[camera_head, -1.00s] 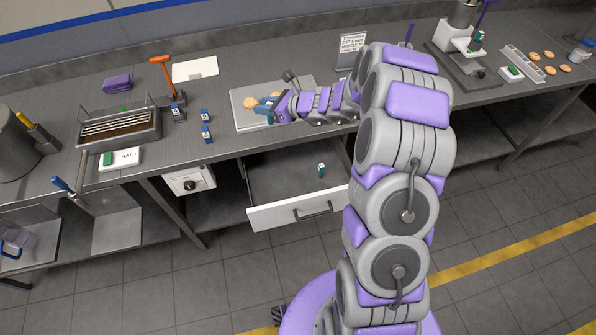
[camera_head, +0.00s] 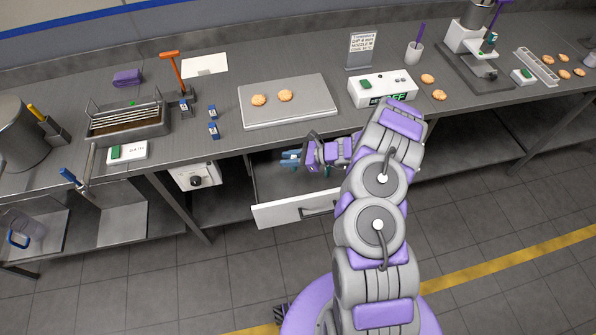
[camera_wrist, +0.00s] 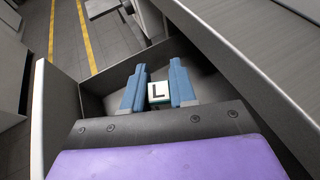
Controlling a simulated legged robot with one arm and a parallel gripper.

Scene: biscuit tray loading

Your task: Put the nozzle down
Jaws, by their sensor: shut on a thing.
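My gripper (camera_head: 291,160) is low over the open drawer (camera_head: 296,211) under the counter, with its blue fingers at the drawer's inside. In the wrist view my gripper (camera_wrist: 158,78) is shut on the nozzle (camera_wrist: 159,93), a small piece with a white top marked L and a green edge. The nozzle sits between the two fingers, inside the outline of the drawer (camera_wrist: 108,87). I cannot tell whether it touches the drawer floor. In the head view the nozzle is hidden by my gripper and arm.
A grey board (camera_head: 300,105) with two biscuits lies on the counter above the drawer. A white box with a display (camera_head: 382,87) stands right of it. Two small blue-and-white pieces (camera_head: 212,130) stand to its left. The drawer floor's left part is bare.

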